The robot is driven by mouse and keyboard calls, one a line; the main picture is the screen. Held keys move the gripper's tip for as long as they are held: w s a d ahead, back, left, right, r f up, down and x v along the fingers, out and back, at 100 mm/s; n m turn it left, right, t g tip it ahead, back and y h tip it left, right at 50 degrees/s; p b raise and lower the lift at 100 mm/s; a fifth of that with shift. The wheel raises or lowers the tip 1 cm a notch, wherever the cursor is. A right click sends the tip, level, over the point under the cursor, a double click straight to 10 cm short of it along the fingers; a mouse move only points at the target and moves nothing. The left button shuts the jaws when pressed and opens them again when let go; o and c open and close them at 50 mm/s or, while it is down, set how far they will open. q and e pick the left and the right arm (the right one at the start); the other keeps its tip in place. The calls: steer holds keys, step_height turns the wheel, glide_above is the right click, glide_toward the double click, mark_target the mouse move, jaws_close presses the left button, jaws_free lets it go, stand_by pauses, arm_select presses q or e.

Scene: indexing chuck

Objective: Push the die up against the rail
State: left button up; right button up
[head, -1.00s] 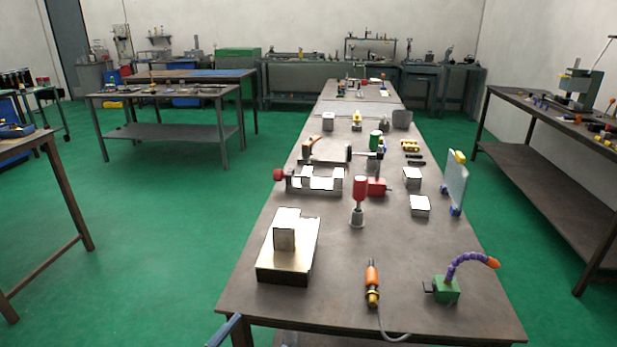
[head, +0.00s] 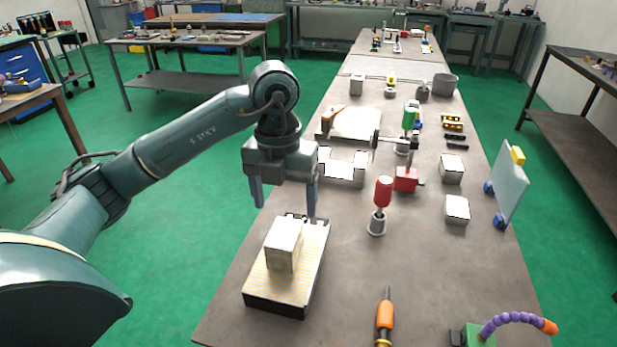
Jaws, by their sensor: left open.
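The die looks to be the pale metal block (head: 285,244) standing on a low rectangular base (head: 305,272) near the table's left edge. The base has a striped light top and dark sides. A low dark strip (head: 312,219) at the base's far end may be the rail; its shape is partly hidden by the block and finger. My left gripper (head: 285,203) is open and empty, fingers pointing down, above the far end of the base and beyond the block. Its fingers look apart from the block. My right gripper is not in view.
A red-handled tool (head: 382,192) stands right of the base. Farther back are a bright vise-like piece (head: 342,166) and a red block (head: 406,179). An orange-handled tool (head: 385,315) lies in front, beside a purple flexible hose (head: 507,321). Bare table lies between the base and these.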

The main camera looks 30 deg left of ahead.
mark_target(285, 245)
arm_select(q)
steer(key=shift+w+a+r, duration=0.1)
steer(key=shift+w+a, duration=0.1)
steer(key=shift+a, duration=0.15)
steer(key=shift+f, duration=0.3)
step_height(285, 245, down, 12)
steer(key=shift+f, duration=0.15)
jaws_close()
stand_by(0.7)
